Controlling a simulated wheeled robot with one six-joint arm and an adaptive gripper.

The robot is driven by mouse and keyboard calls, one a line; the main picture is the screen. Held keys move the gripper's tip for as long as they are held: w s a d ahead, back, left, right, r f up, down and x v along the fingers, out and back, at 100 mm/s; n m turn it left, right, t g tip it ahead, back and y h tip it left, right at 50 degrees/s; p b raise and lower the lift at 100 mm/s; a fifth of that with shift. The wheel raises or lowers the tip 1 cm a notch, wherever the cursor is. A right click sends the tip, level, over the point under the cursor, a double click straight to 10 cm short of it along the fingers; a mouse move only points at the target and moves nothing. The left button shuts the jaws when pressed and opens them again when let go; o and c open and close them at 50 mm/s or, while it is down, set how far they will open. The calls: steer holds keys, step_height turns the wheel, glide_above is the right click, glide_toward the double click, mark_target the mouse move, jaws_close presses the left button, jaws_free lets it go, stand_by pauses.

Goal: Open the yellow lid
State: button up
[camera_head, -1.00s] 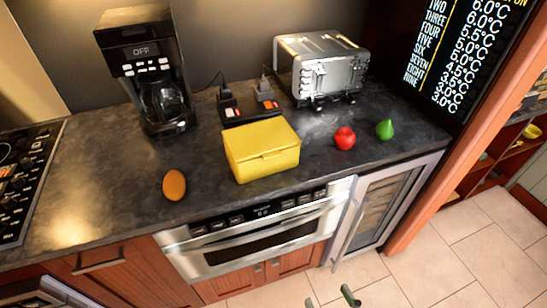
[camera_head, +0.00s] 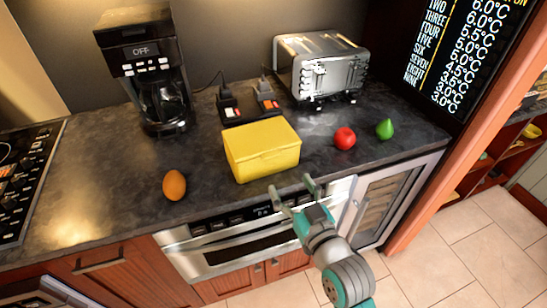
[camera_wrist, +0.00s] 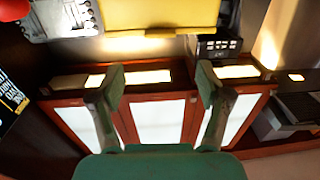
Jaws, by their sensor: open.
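A yellow box with a closed yellow lid (camera_head: 260,136) stands on the dark counter (camera_head: 90,190), near its front edge. Its small front latch faces me. My gripper (camera_head: 293,190) is open and empty, just in front of the counter edge, below and right of the box. In the wrist view the yellow box (camera_wrist: 160,15) fills the top middle. The two fingers of my gripper (camera_wrist: 160,82) are spread apart below it and do not touch it there.
A coffee maker (camera_head: 150,75), a toaster (camera_head: 320,65) and a power strip (camera_head: 250,108) stand behind the box. A red apple (camera_head: 344,138) and green pear (camera_head: 385,129) lie right, an orange oval item (camera_head: 174,185) left. The microwave drawer (camera_head: 255,235) is below.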

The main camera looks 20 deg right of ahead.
glide_toward(262, 139)
steer(key=w, duration=0.2)
steer(key=shift+w+f, duration=0.3)
steer(key=shift+w, duration=0.05)
jaws_close()
stand_by(0.4)
